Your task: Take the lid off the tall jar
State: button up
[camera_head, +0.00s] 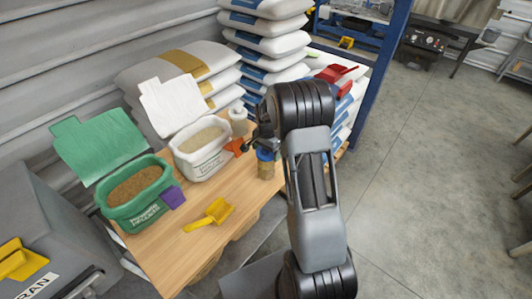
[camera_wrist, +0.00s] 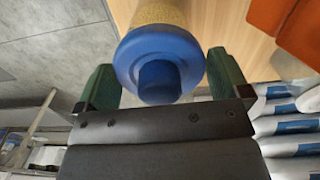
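The tall jar (camera_head: 265,170) stands upright on the wooden table near its right end, with tan contents showing through its clear side. Its blue lid (camera_head: 265,155) is on top; the wrist view shows the lid (camera_wrist: 128,60) with a round raised knob (camera_wrist: 160,80). My gripper (camera_head: 264,140) is just above the jar, partly hidden by my arm. In the wrist view its two green fingers stand apart on either side of the lid, with gaps beside the knob. My gripper is open and holds nothing.
An orange object (camera_head: 235,147) lies close left of the jar, near a white bottle (camera_head: 238,122). A white tub (camera_head: 203,165), a green tub (camera_head: 140,205), a purple object (camera_head: 172,197) and a yellow scoop (camera_head: 212,214) are farther left. Stacked bags (camera_head: 265,55) rise behind.

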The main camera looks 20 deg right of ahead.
jog(key=c, duration=0.5)
jog(key=shift+r, duration=0.1)
